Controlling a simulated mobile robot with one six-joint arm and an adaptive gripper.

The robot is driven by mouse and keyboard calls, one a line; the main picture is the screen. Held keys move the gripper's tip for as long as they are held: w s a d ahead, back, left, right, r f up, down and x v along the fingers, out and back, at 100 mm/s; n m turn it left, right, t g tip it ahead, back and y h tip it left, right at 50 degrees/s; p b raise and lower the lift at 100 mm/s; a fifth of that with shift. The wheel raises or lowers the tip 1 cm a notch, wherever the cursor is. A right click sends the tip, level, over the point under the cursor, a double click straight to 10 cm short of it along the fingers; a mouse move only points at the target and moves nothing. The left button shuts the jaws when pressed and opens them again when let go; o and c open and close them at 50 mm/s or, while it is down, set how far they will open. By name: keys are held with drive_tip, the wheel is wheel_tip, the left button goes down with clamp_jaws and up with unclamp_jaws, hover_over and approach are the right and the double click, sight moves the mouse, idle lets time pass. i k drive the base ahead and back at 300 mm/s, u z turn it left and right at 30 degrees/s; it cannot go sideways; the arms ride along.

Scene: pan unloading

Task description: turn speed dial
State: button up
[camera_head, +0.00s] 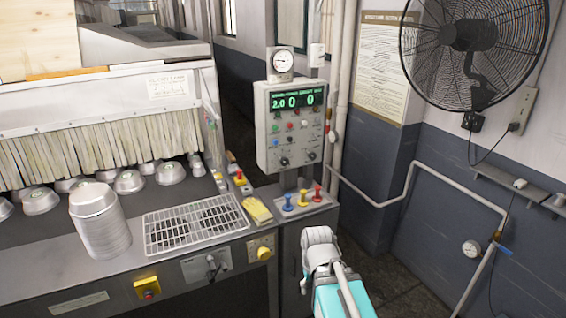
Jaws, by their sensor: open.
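The grey control box (290,125) stands on the right of the machine with a green lit display (297,100) reading 2.0, 0 and 0. Two dark round knobs, a left one (285,161) and a right one (311,155), sit low on its face. A yellow round knob (264,253) is on the machine's front. I cannot read which is the speed dial. My gripper (318,240) is below and right of the box, apart from all of these knobs and empty. Its fingers are small and partly hidden by my own arm.
Blue, yellow and red levers (303,199) stand on the ledge below the box. A stack of round pans (99,220) stands left of a wire grate (195,224). A yellow block (257,211) lies beside the grate. A pipe (405,190) and a fan (470,45) are at right.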

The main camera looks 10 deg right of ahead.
sight(284, 161)
drive_tip(key=u, duration=0.05)
drive_tip(key=i, duration=0.95)
drive_tip(key=z, duration=0.05)
